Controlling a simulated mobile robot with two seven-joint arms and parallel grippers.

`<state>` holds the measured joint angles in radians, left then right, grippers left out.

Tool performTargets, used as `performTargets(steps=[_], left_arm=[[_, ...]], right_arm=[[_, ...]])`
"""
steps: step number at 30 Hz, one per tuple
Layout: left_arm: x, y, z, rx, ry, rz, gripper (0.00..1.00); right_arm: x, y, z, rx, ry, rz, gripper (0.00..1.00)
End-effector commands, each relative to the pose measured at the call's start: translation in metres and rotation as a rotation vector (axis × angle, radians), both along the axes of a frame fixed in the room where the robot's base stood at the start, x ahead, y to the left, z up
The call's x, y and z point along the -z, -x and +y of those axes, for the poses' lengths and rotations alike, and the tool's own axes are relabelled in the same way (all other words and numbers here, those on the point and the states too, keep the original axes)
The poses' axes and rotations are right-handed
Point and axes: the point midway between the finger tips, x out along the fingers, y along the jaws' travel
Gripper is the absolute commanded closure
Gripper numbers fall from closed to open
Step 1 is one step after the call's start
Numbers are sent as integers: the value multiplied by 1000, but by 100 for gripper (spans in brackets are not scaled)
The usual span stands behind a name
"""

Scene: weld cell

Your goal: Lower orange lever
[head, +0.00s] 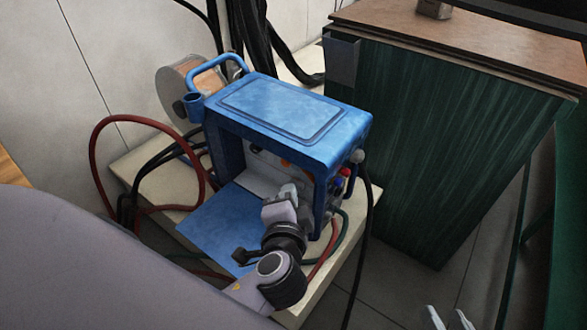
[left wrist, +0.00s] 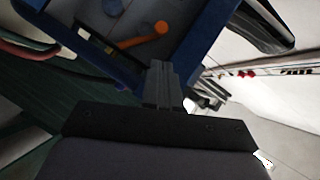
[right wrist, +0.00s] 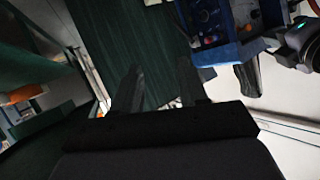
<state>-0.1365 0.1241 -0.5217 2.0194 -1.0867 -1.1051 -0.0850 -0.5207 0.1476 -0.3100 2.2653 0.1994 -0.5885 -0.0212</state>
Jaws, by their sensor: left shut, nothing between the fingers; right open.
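The orange lever (left wrist: 142,40) shows in the left wrist view inside the blue machine, with a round pivot at one end and its arm slanting away from it. In the head view only a small orange bit of the lever (head: 285,163) shows inside the blue machine (head: 290,105), above my left gripper. My left gripper (head: 288,190) is at the machine's open side, shut and empty. In the left wrist view its fingertips (left wrist: 158,66) point toward the lever and appear apart from it. My right gripper (head: 447,318) is open and empty, low at the right, away from the machine.
The machine's blue panel (head: 225,222) is folded down below the opening. A wire spool (head: 185,85) is behind it. Red and black cables loop around the pale platform (head: 140,165). A dark green cabinet (head: 440,140) stands to the right, with bare floor in front of it.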

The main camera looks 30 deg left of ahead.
Motion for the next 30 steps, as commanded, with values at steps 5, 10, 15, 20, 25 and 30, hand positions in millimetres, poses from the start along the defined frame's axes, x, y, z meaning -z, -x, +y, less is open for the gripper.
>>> performTargets(steps=[5, 10, 15, 20, 25, 30], left_arm=[[2, -4, 2, 0, 0, 0, 100], [8, -23, 11, 0, -2, -4, 100], [17, -50, 24, -1, -3, -2, 100], [23, -72, 34, 1, -2, 0, 100], [25, -85, 40, 1, -1, 0, 100], [26, -88, 41, 1, 1, 2, 100]], right_arm=[[1, 0, 1, -1, -4, 0, 57], [4, -1, 4, -7, -27, 2, 57], [7, -3, 10, -19, -68, 4, 57], [11, -3, 15, -30, -103, 12, 57], [8, -3, 21, -42, -133, 12, 57], [1, -6, 24, -48, -147, -3, 57]])
